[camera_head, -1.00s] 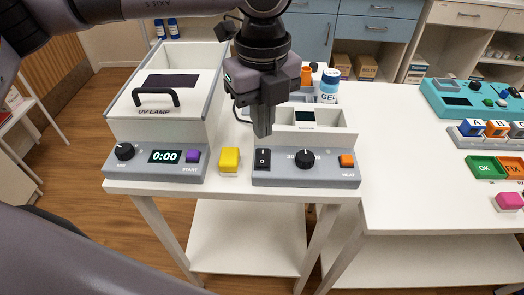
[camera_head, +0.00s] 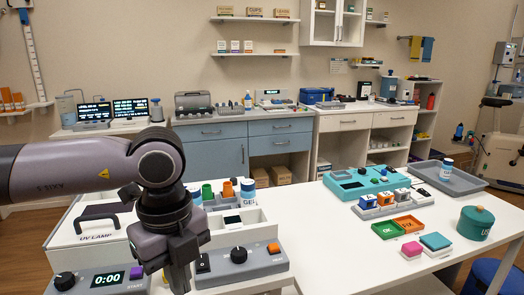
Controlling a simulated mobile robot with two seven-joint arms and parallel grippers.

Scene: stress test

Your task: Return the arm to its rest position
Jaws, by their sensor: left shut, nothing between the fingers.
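My left arm comes in from the left in the head view. My left gripper (camera_head: 178,278) points down in front of the white table, shut with nothing in it. It covers the gap between the UV lamp box (camera_head: 62,238) and the grey heater unit (camera_head: 245,262). The heater panel has a black switch, a knob and an orange button. My right gripper is not in view.
A GEL bottle (camera_head: 234,226) and coloured cups stand behind the heater. The right table holds a teal device (camera_head: 362,182), a grey tray (camera_head: 450,178), a green OK bin (camera_head: 388,231), an orange FIX bin (camera_head: 409,224) and a teal round pot (camera_head: 475,224). A blue cabinet (camera_head: 215,155) stands behind.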

